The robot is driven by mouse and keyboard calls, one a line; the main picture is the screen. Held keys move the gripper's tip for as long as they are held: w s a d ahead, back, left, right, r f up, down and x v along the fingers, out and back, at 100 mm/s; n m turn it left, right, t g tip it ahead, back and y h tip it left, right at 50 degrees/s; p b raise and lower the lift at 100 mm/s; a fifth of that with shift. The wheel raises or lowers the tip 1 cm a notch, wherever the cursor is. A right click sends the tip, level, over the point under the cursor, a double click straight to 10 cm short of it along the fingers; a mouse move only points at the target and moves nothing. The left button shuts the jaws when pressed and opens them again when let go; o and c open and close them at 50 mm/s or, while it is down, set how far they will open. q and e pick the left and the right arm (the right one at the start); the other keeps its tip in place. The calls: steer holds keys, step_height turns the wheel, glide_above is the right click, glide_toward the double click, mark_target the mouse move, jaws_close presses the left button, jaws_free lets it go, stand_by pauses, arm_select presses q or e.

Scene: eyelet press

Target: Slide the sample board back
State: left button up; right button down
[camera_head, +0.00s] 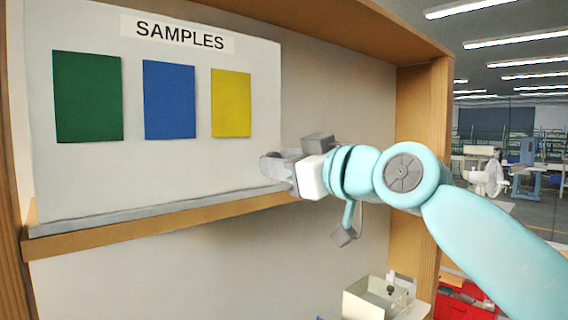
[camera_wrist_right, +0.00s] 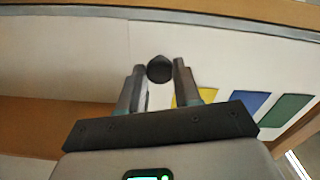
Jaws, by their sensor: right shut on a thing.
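The sample board (camera_head: 160,180) is a light grey panel headed "SAMPLES", with green, blue and yellow patches. It stands upright at the left of a wooden cabinet, above a shelf edge. My right gripper (camera_head: 272,166) is at the board's right edge in the head view. In the right wrist view its fingers (camera_wrist_right: 158,82) are shut on a dark round knob (camera_wrist_right: 160,69) on the board. The patches show tilted at the right of the wrist view. My left gripper is not in view.
The wooden shelf edge (camera_head: 160,229) runs below the board, and the cabinet's right side post (camera_head: 423,130) stands beyond my gripper. The back wall is bare between board and post. A pale box (camera_head: 378,299) stands lower right, near a red bin (camera_head: 468,303).

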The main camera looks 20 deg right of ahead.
steer(key=shift+a+f, duration=0.15)
steer(key=c, duration=0.8)
jaws_free()
steer(key=shift+c, duration=0.2)
steer(key=shift+o, duration=0.3)
steer(key=shift+s+a, duration=0.1)
steer(key=shift+a, duration=0.1)
steer(key=b+v, duration=0.4)
steer(key=v, duration=1.2)
steer(key=shift+d+r, duration=0.15)
steer(key=shift+r, duration=0.05)
steer(key=shift+s, duration=0.1)
steer(key=shift+s, duration=0.1)
